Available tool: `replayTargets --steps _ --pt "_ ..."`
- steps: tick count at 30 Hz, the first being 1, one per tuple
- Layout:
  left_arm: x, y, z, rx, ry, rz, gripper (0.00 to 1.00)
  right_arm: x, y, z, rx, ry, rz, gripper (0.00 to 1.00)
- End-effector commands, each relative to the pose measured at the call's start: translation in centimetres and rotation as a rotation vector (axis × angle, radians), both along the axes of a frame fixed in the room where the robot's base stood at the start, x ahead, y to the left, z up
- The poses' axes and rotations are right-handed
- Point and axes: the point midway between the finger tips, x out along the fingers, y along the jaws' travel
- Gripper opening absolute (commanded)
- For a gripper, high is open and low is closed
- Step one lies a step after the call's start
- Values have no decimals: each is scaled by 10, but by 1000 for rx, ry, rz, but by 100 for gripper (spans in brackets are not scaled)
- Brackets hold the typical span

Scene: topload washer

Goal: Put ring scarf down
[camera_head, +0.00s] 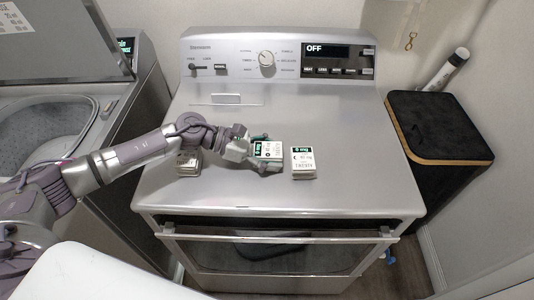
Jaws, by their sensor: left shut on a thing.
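My left gripper (259,154) reaches in from the left over the top of the silver dryer (340,120). It is shut on a small white box (267,149) with a green-and-black label. The box looks tilted, and I cannot tell whether it touches the dryer top. No ring scarf can be made out in this view. My right gripper is not in view.
A similar white box (303,162) stands just right of the gripper. Another box (187,164) is partly hidden by my left arm. A topload washer (95,110) stands open at left, and a black hamper (450,125) at right. The dryer top's right side is clear.

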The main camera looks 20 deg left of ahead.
Motion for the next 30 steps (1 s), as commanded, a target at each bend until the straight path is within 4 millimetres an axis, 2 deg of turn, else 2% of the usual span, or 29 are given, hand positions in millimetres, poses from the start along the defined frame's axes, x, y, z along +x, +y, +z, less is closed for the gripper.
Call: replayTargets --steps 1,2,11,14,19,30 --pt "0 0 0 0 0 0 33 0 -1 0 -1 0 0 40" --pt "0 0 0 0 0 0 28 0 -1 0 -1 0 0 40" --pt "0 0 4 0 -1 1 26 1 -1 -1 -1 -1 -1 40" --pt "0 0 12 0 -4 -1 26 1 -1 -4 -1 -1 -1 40" --pt "0 1 41 2 -8 -3 26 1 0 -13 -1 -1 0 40" --pt "2 -79 88 -1 -8 -6 24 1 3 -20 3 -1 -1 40"
